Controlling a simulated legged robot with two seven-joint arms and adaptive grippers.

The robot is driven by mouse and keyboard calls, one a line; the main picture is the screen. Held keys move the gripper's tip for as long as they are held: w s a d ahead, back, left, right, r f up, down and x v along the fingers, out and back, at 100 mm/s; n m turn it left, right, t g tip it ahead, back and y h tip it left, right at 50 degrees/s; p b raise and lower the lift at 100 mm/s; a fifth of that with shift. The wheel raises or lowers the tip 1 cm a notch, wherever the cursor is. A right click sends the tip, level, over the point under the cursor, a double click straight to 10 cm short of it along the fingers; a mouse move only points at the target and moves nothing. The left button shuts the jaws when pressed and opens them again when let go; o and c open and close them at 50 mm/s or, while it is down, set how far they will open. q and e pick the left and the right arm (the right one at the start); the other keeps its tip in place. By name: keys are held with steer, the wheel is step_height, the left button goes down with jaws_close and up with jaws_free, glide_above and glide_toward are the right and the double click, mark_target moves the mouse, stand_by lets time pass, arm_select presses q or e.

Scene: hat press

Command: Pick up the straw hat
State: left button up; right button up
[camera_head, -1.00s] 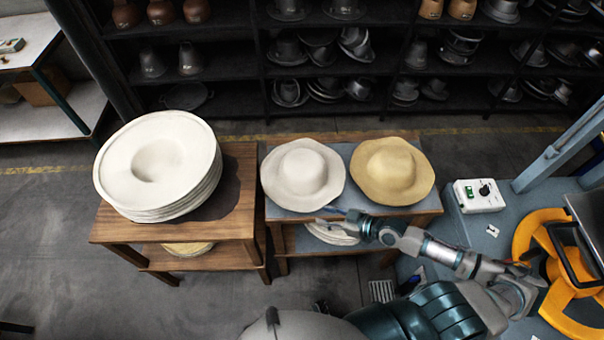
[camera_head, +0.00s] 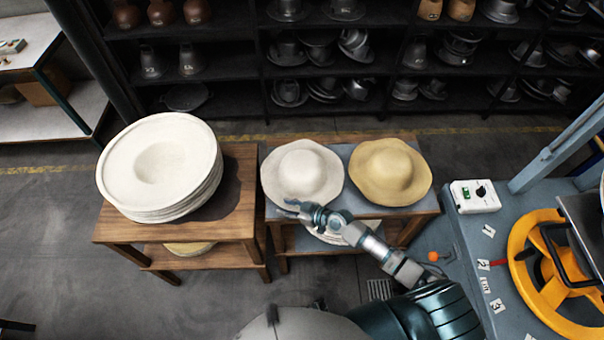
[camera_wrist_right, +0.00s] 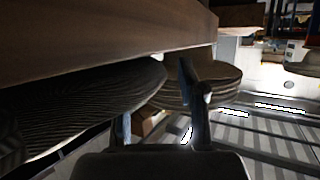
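A cream-white hat (camera_head: 301,172) and a tan straw-coloured hat (camera_head: 391,171) sit side by side, crowns up, on a small wooden table with a grey top (camera_head: 345,152). My right gripper (camera_head: 287,208) is at the front edge of the white hat's brim, left of the tan hat. In the right wrist view its two fingers (camera_wrist_right: 158,112) are apart, with no clear grip on anything. Two shaded, striped brims show there, a nearer one (camera_wrist_right: 90,98) at left and a farther one (camera_wrist_right: 212,82) behind the right finger. I cannot tell whether the fingers touch a brim. My left gripper is not in view.
A stack of large white discs (camera_head: 160,165) stands on a wooden table (camera_head: 240,185) at left. More pale brims (camera_head: 328,236) lie on the shelf below the hats. A grey machine with a yellow wheel (camera_head: 518,250) stands at right. Dark shelves of metal forms line the back.

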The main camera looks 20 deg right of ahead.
steer(key=shift+w+a+f, duration=0.2)
steer(key=shift+w+a, duration=0.1)
steer(key=shift+d, duration=0.1)
jaws_close()
steer(key=shift+r, duration=0.15)
